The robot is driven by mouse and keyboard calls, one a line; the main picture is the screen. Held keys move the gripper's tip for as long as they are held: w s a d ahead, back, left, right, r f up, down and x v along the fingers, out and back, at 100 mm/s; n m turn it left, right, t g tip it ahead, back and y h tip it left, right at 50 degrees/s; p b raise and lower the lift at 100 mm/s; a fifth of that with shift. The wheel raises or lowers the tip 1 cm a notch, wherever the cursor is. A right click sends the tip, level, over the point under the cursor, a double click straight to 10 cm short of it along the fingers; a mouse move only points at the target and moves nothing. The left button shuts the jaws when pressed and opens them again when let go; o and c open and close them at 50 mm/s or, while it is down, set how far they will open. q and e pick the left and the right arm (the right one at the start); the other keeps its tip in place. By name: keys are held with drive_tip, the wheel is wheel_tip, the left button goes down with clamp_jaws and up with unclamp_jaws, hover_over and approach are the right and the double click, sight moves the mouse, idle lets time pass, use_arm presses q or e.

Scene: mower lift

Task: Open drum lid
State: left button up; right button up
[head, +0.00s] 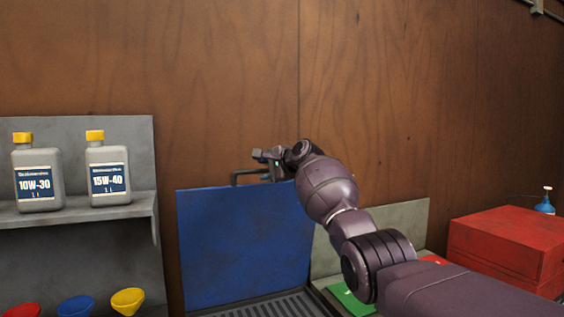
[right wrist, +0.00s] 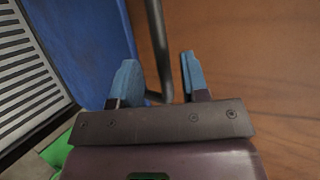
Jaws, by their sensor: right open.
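The blue drum lid (head: 245,245) stands upright against the brown wall; it also shows in the right wrist view (right wrist: 85,45). A dark bar handle (head: 234,178) sticks up at its top edge. My right gripper (head: 262,158) is at the handle, above the lid. In the right wrist view its two blue fingertips (right wrist: 160,75) are apart, and the handle bar (right wrist: 157,35) runs between them. I cannot tell whether either finger touches the bar. My left gripper is not in view.
A dark slatted grate (head: 265,308) lies below the lid. A grey shelf (head: 80,213) at left holds two oil bottles, with colored funnels below. A red box (head: 505,240) and a blue bottle (head: 546,202) are at right. A green item (head: 352,300) lies under my right arm.

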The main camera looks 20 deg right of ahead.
drive_tip(key=v, duration=0.6)
drive_tip(key=shift+s, duration=0.3)
drive_tip(key=shift+d+r, duration=0.1)
idle(0.3)
wheel_tip(320, 180, up, 7)
drive_tip(key=s+n+t+h, duration=0.1)
drive_tip(key=n+t+h, duration=0.1)
drive_tip(key=n+t, duration=0.45)
drive_tip(key=s+a+f+n+h, duration=0.1)
drive_tip(key=s+f+n, duration=0.25)
drive_tip(key=f, duration=0.65)
drive_tip(key=s+a+f+n, duration=0.1)
drive_tip(key=s+f+n, duration=0.3)
drive_tip(key=f, duration=0.6)
drive_tip(key=s+a+f+n+h, duration=0.1)
drive_tip(key=s+f+n, duration=0.3)
drive_tip(key=f, duration=0.7)
drive_tip(key=s+d+f+m+g+h, duration=0.1)
drive_tip(key=s+f+g, duration=0.6)
drive_tip(key=s+f, duration=2.8)
drive_tip(key=s+m+h, duration=0.1)
drive_tip(key=s, duration=0.3)
drive_tip(key=shift+m+g, duration=0.3)
drive_tip(key=shift+g, duration=0.05)
